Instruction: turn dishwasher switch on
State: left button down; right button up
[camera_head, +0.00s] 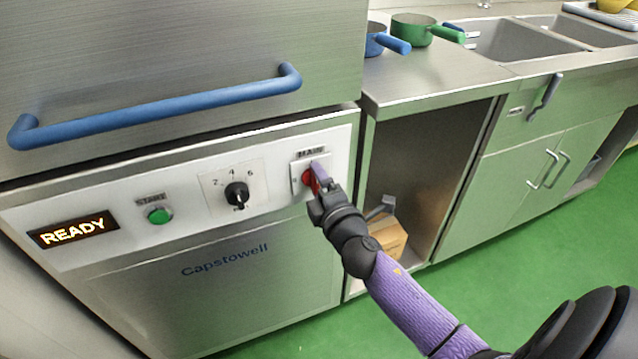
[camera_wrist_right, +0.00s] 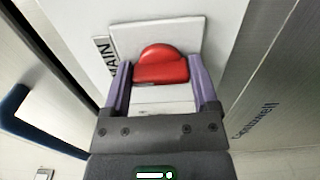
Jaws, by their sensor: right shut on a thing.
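The red MAIN switch (camera_head: 309,178) sits on a white plate at the right end of the dishwasher's control panel (camera_head: 110,203). In the right wrist view the red switch knob (camera_wrist_right: 161,66) lies between the two purple fingers. My right gripper (camera_head: 316,176) is at the switch and shut on it, hiding part of it in the head view. The same gripper also shows in the right wrist view (camera_wrist_right: 162,85). The display (camera_head: 73,232) reads READY in lit letters. My left gripper is not in view.
A black dial (camera_head: 237,194) and a green START button (camera_head: 159,215) are left of the switch. A blue handle bar (camera_head: 160,108) runs above the panel. A blue pan (camera_head: 377,42) and a green pan (camera_head: 411,30) stand on the counter. A cardboard box (camera_head: 388,238) sits in the open cabinet.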

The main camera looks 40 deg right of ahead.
jog(key=shift+f+m, duration=0.1)
jog(key=shift+m, duration=0.2)
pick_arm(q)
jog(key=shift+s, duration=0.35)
pick_arm(e)
jog(key=o, duration=1.1)
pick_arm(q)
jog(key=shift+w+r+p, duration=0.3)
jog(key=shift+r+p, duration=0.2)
pick_arm(e)
jog(key=v, duration=1)
jog(key=shift+d, duration=0.1)
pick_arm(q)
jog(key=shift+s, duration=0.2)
